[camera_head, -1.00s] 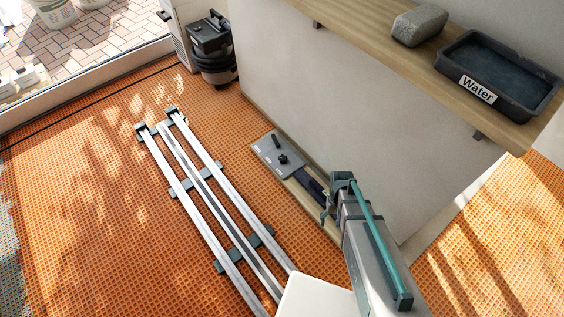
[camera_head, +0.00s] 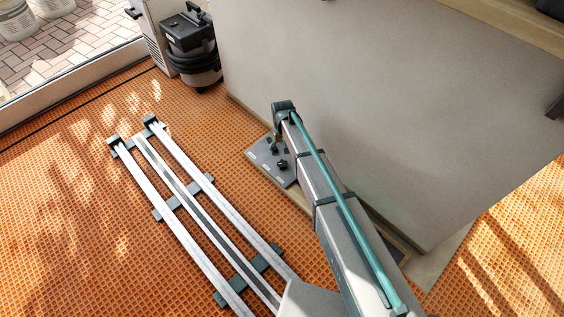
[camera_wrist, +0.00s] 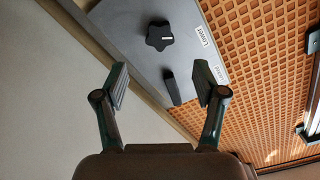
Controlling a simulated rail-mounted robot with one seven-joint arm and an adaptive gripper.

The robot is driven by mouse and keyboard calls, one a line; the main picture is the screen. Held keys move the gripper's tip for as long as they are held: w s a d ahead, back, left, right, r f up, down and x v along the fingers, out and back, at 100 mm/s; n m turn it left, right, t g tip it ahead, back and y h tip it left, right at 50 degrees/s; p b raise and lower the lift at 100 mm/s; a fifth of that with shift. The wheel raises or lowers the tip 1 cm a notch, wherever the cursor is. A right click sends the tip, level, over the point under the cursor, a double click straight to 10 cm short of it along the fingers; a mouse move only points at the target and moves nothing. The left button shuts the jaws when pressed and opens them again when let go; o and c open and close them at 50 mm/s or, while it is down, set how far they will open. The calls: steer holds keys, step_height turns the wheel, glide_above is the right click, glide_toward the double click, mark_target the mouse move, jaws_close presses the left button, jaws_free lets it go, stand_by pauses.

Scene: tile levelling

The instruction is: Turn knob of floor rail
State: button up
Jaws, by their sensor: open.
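A black star-shaped knob (camera_head: 283,164) sits on a grey plate (camera_head: 259,155) at the foot of the wall. In the wrist view the knob (camera_wrist: 159,36) is at the top middle, with a short black handle (camera_wrist: 171,88) beside it on the same plate (camera_wrist: 122,32). My gripper (camera_wrist: 160,84) is open and empty, its fingers spread on either side of the handle in the picture. The knob lies beyond the fingertips, apart from them. In the head view my arm hides part of the plate and most of the gripper.
Silver rails (camera_head: 186,192) with green cross-pieces lie on the orange mat floor (camera_head: 70,215), left of the plate. The pale wall (camera_head: 400,90) rises close along the plate's right side. A black-topped vacuum (camera_head: 190,45) stands at the back. White labels (camera_wrist: 201,36) mark the plate.

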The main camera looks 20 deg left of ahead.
mark_target(283, 163)
step_height(283, 163, down, 10)
steer(key=b, duration=0.4)
steer(key=shift+r, duration=0.15)
steer(key=c, duration=1.1)
steer(key=shift+r+m+p, duration=0.35)
steer(key=shift+m+p, duration=0.15)
steer(key=shift+p, duration=0.6)
steer(key=shift+c, duration=0.2)
steer(key=m+p, duration=0.1)
steer(key=p, duration=0.1)
steer(key=shift+m+p, duration=1)
steer(key=shift+p, duration=0.15)
steer(key=shift+f+m, duration=0.3)
steer(key=shift+m, duration=0.1)
